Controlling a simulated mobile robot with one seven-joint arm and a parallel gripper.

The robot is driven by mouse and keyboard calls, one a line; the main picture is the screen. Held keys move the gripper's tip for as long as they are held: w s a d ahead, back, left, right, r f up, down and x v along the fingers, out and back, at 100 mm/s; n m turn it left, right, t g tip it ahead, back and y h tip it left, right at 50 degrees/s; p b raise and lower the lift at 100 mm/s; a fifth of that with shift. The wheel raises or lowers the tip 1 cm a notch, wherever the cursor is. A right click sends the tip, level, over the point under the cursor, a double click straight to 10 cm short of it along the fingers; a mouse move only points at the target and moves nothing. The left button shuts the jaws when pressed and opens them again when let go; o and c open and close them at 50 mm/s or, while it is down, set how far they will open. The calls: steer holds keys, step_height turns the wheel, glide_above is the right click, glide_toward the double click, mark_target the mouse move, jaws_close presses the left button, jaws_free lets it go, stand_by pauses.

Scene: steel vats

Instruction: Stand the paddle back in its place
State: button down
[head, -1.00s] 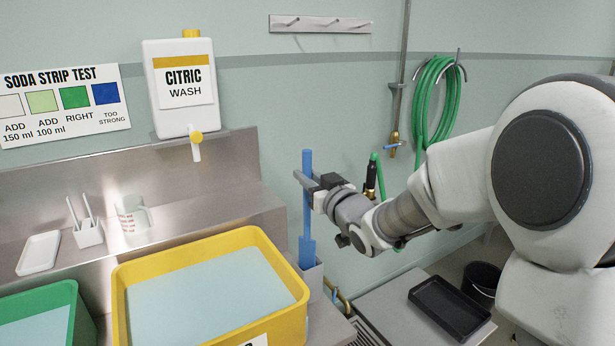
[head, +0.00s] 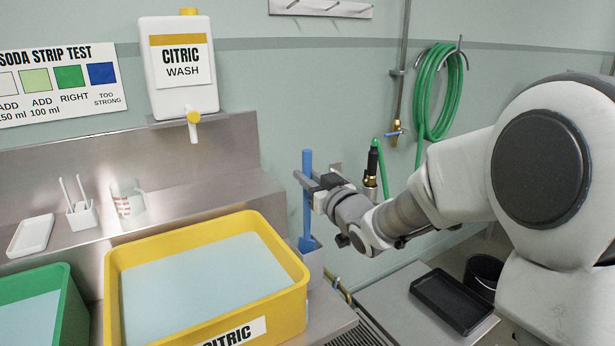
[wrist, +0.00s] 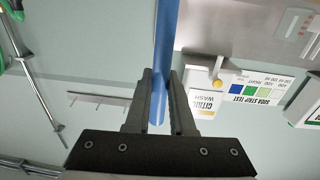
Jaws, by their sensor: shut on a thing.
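The blue paddle (head: 307,200) stands upright at the right of the yellow citric vat. My gripper (head: 310,182) is shut on the upper part of its shaft. In the wrist view the two fingers (wrist: 161,100) close around the blue shaft (wrist: 165,45). The paddle's wide lower end is at a grey-white holder (head: 314,266) beside the vat's back right corner. Its lowest part is hidden by the holder, so it reaches inside or behind the rim; I cannot tell how deep.
The yellow vat (head: 112,290) of pale liquid stands left of the holder, a green vat (head: 66,318) further left. A black tray (head: 452,302) lies on the right counter. A green hose (head: 428,95) hangs on the wall.

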step_height(320, 180, down, 3)
steer(key=shift+r+b, duration=0.1)
steer(key=shift+b, duration=1.05)
steer(key=c, duration=0.7)
jaws_free()
steer(key=shift+s, duration=0.1)
steer(key=b+v, duration=0.2)
steer(key=v, duration=1.5)
steer(key=shift+s+d, duration=0.1)
steer(key=shift+d, duration=0.05)
